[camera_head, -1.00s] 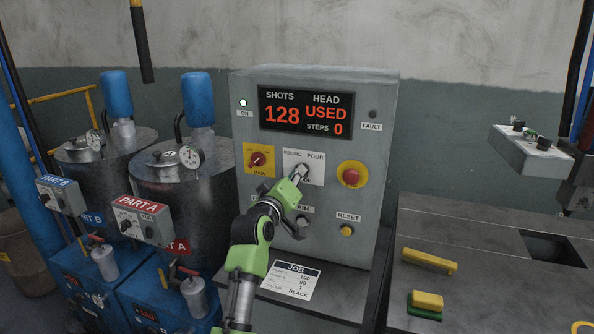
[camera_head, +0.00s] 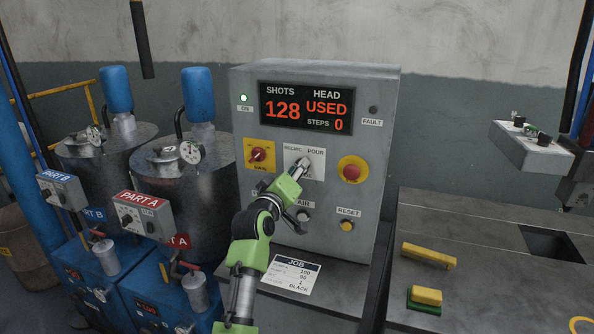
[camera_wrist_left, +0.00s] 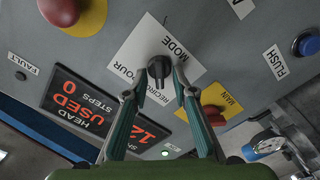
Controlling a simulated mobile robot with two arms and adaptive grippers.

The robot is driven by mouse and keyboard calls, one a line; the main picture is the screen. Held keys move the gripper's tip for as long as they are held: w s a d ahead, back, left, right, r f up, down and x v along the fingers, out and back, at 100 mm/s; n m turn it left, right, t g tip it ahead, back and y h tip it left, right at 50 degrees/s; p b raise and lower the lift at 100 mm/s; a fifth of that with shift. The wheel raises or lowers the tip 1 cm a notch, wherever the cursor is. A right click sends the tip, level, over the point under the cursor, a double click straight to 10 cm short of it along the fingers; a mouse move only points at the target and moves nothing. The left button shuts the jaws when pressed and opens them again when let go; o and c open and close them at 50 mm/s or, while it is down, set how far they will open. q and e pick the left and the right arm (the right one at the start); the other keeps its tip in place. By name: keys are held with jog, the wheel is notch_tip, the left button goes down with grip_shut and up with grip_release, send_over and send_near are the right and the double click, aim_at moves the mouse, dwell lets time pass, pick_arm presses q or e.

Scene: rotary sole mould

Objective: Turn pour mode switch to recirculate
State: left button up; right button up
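The pour mode switch (camera_head: 304,167) is a small dark knob on a white plate marked RECIRC, POUR and MODE, on the grey control cabinet. In the head view its handle leans toward the POUR side, though its lower part is partly covered. My left gripper (camera_head: 296,184) is just below and in front of it. In the left wrist view the knob (camera_wrist_left: 158,72) shows between and beyond the tips of the two fingers (camera_wrist_left: 166,72), which stand apart. Whether they touch it I cannot tell. My right gripper is in neither view.
A red knob on a yellow plate (camera_head: 257,155) is left of the switch, and a red button on yellow (camera_head: 351,171) is right. The AIR knob (camera_head: 302,217) and yellow RESET button (camera_head: 347,226) are below. The display (camera_head: 306,108) reads 128 and USED.

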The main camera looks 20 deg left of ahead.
pick_arm(q)
jog(key=shift+s, duration=0.15)
jog(key=s, duration=1.1)
jog(key=shift+s+a, duration=0.2)
jog(key=shift+s, duration=0.15)
